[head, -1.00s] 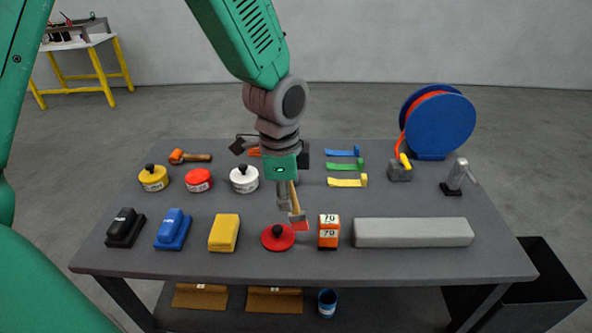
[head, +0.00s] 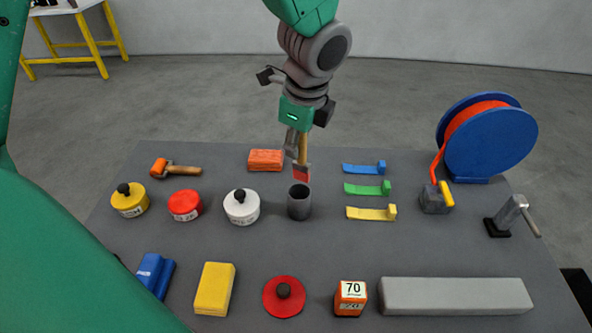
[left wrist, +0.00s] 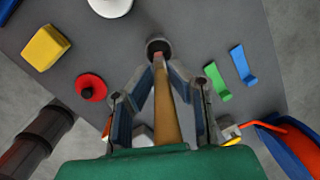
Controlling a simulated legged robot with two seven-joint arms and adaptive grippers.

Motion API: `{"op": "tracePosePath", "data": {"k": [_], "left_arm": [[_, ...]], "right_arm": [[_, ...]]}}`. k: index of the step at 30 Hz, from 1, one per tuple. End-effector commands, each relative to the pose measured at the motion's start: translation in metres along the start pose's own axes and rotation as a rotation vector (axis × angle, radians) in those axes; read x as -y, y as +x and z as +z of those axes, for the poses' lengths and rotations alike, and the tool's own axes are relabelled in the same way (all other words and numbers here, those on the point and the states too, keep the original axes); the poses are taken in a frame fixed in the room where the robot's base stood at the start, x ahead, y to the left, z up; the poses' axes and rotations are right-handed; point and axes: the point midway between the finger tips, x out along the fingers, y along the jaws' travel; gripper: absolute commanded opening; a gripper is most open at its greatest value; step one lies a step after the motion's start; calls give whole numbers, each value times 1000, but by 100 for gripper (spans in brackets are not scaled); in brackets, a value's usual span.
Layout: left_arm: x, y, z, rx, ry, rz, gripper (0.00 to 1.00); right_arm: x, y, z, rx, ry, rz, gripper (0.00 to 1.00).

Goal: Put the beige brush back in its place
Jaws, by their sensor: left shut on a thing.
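The brush (head: 302,149) has a beige handle and a red and grey end that points down. My left gripper (head: 293,146) is shut on its handle and holds it off the table. A dark grey round cup (head: 300,204) stands upright on the table. In the head view the brush's red end shows just above the cup's rim. In the left wrist view the brush handle (left wrist: 167,112) runs between the fingers, and its tip lines up with the cup (left wrist: 158,45). The exact gap between tip and cup is unclear. My right gripper is not in view.
White (head: 242,207), red (head: 185,206) and yellow (head: 129,201) tins stand left of the cup. An orange block (head: 265,160) lies behind it. Blue, green and yellow strips (head: 371,212) lie to its right. A red knobbed lid (head: 284,297) lies in front.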

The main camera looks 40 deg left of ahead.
Motion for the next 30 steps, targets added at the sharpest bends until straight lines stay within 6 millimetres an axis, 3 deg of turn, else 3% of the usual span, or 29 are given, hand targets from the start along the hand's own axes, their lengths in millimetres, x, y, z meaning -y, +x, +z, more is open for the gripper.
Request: {"op": "tracePosePath", "data": {"k": [12, 19, 21, 22, 30], "left_arm": [[-5, 50, 0, -8, -3, 4, 0], [-4, 54, -4, -6, -3, -1, 0], [-4, 54, -4, -5, -3, -1, 31], [-4, 54, -4, -5, -3, -1, 35], [-4, 53, -4, -6, -3, -1, 35]], "right_arm": [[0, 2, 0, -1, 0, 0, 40], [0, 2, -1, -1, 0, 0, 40], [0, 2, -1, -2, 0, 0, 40], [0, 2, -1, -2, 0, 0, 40], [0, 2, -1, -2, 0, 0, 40]]}}
